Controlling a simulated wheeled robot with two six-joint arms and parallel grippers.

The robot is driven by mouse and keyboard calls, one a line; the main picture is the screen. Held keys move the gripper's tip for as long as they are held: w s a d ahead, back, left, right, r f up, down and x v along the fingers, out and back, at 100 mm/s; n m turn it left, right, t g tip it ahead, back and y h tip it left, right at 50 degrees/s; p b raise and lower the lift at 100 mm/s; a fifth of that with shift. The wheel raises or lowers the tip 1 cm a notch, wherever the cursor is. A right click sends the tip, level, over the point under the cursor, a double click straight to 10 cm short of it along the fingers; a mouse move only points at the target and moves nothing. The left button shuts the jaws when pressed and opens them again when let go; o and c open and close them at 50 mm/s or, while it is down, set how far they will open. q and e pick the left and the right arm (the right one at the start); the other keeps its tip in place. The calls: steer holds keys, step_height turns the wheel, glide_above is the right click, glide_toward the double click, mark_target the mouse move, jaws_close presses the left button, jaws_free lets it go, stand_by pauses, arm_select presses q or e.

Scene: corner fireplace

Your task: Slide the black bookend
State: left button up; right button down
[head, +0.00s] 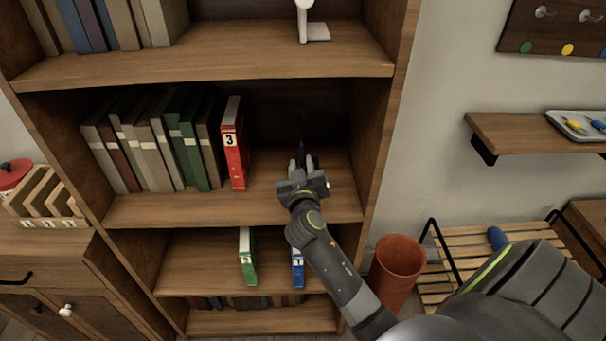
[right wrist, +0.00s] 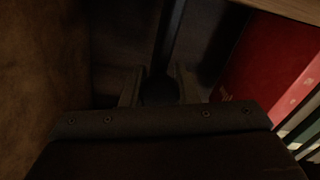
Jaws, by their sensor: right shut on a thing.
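The black bookend (head: 301,130) stands as a thin dark upright on the middle shelf of the bookcase, right of the red binder marked 3 (head: 234,148), with a gap between them. My right gripper (head: 304,163) reaches into this shelf and is shut on the bookend. In the right wrist view the bookend (right wrist: 171,38) is a dark vertical strip rising from between the fingers (right wrist: 158,88). The bookend's base is too dark to make out. The red binder (right wrist: 262,62) shows at the right there. My left gripper is out of view.
Several leaning books (head: 150,140) fill the middle shelf left of the binder. A white bookend (head: 312,32) stands on the shelf above. Green (head: 247,258) and blue (head: 298,268) binders stand below. The bookcase's right side wall (head: 385,110) is close to my right gripper.

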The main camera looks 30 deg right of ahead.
steer(key=w+a, duration=0.1)
steer(key=w+a+b, duration=0.1)
steer(key=a, duration=0.1)
steer(key=shift+f, duration=0.2)
steer(key=w+a+b, duration=0.2)
steer(key=a, duration=0.1)
steer(key=shift+a+b, duration=0.25)
steer(key=shift+b, duration=0.15)
steer(key=shift+w+a+r, duration=0.1)
steer(key=shift+w+a, duration=0.05)
steer(key=shift+a, duration=0.1)
steer(key=shift+r, duration=0.1)
steer(key=c, duration=1.1)
jaws_free()
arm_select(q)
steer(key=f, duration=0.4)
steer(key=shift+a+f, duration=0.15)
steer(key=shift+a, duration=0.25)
